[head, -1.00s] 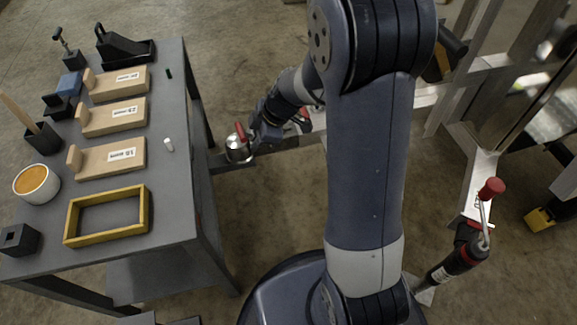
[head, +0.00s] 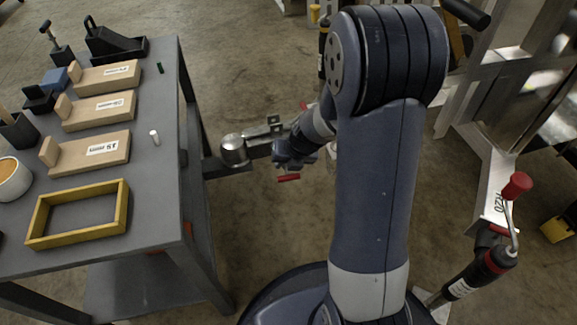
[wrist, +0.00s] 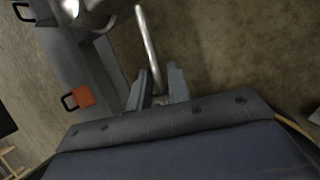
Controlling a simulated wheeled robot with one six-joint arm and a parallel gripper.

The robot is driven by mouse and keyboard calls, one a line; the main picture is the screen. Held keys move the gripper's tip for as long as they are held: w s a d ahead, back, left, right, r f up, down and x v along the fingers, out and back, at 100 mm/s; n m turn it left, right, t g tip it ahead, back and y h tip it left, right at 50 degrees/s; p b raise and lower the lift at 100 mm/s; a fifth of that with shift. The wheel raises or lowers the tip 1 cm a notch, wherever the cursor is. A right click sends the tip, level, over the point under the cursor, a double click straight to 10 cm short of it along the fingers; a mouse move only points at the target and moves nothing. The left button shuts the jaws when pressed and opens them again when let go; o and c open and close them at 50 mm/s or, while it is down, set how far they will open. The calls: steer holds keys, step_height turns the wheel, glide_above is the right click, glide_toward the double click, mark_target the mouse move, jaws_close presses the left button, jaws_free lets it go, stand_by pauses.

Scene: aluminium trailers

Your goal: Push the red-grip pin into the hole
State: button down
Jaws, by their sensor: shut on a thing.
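The red-grip pin shows in the head view as a short red grip (head: 289,178) just below my gripper (head: 284,160). In the wrist view my gripper (wrist: 161,88) is shut on the pin, and a slim silver rod (wrist: 149,45) runs upward from between its fingers. The red grip cannot be seen in the wrist view. The silver round coupler (head: 233,150) sits on the grey bar left of my gripper, apart from it. A small upright metal bracket (head: 273,121) stands on the bar behind. I cannot make out the hole.
A grey table (head: 160,185) at the left holds wooden blocks and a yellow frame (head: 78,237). A trailer frame (head: 490,170) and a red-knobbed crank (head: 517,186) stand at the right. In the wrist view an orange tag-like piece (wrist: 82,96) shows at the left.

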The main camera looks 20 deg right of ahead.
steer(key=shift+w+d+f+n, duration=0.15)
steer(key=shift+d+f+n, duration=0.2)
steer(key=shift+d+n, duration=0.15)
steer(key=shift+r, duration=0.2)
steer(key=shift+w+f+p, duration=0.1)
steer(key=shift+w+p, duration=2.1)
steer(key=shift+w, duration=0.75)
steer(key=shift+p, duration=1)
steer(key=shift+w, duration=0.1)
steer(key=shift+w+p, duration=0.3)
steer(key=shift+p, duration=0.15)
